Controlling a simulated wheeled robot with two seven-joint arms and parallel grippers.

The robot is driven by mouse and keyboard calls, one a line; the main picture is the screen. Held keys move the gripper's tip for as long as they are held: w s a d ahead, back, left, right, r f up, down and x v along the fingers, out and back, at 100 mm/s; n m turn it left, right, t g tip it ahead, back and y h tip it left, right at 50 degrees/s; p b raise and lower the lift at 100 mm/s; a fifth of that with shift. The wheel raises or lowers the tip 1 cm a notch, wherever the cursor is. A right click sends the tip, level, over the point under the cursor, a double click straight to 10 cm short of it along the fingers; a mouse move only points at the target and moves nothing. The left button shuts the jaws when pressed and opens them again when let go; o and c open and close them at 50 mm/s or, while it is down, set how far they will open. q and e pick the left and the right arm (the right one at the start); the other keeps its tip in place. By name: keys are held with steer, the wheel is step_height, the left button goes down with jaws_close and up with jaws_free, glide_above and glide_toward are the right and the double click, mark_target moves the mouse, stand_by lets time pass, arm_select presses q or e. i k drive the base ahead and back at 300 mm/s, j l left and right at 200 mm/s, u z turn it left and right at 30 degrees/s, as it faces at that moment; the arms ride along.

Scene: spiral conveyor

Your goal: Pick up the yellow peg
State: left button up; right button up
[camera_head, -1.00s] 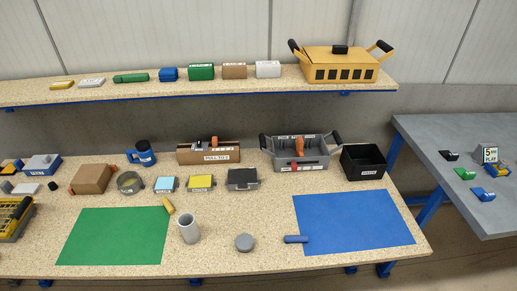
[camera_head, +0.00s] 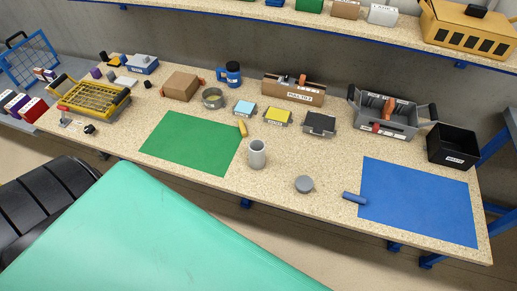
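The yellow peg (camera_head: 243,128) is a short yellow cylinder lying on the speckled workbench (camera_head: 310,220). It lies at the upper right corner of the green mat (camera_head: 190,142), just behind and left of an upright grey cup (camera_head: 257,154). Neither of my grippers shows in the head view, so nothing of mine is seen near the peg.
A blue peg (camera_head: 355,198) lies at the left edge of the blue mat (camera_head: 418,200). A grey round piece (camera_head: 304,184) lies between cup and mat. Boxes and a grey toolbox (camera_head: 384,115) line the back. A large green surface (camera_head: 150,240) and black conveyor (camera_head: 40,215) fill the foreground.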

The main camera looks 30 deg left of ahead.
mark_target(241, 127)
steer(key=u, duration=1.15)
steer(key=z, duration=0.4)
